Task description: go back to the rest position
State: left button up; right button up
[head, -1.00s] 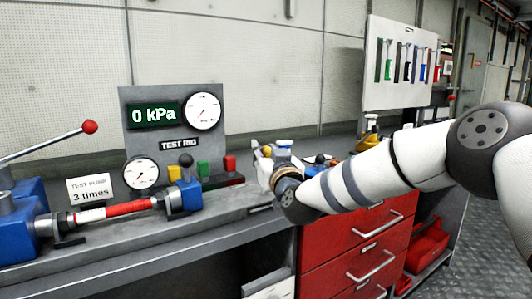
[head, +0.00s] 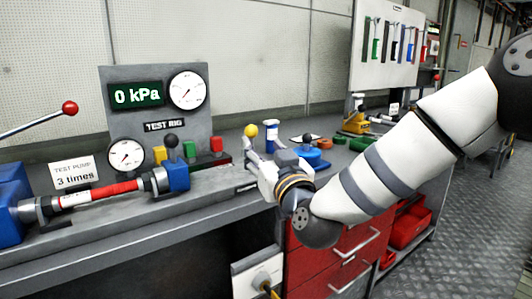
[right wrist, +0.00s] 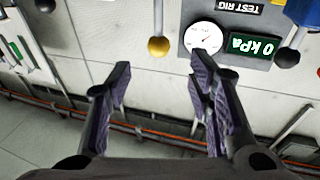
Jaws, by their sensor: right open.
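My right arm reaches in from the right in the head view, white with grey bands. Its gripper (head: 264,172) is over the bench's front part, right of the test rig, and is mostly hidden behind the wrist. In the right wrist view the two dark fingers (right wrist: 162,78) stand apart with nothing between them. That view shows the test rig (right wrist: 272,20) upside down beyond the fingers. A yellow ball knob (head: 251,131) shows just behind the gripper; it also shows in the right wrist view (right wrist: 159,46), apart from the fingers. My left gripper is not in view.
The test rig panel (head: 190,133) reads 0 kPa. A red-knobbed pump lever (head: 70,108) is at left. Red drawers (head: 335,255) are below the arm. A tool board (head: 388,50) hangs behind; open floor (head: 465,215) is at right.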

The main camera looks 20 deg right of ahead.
jog(key=shift+s+d+f, duration=0.1)
jog(key=shift+s+f, duration=0.05)
jog(key=shift+s, duration=0.75)
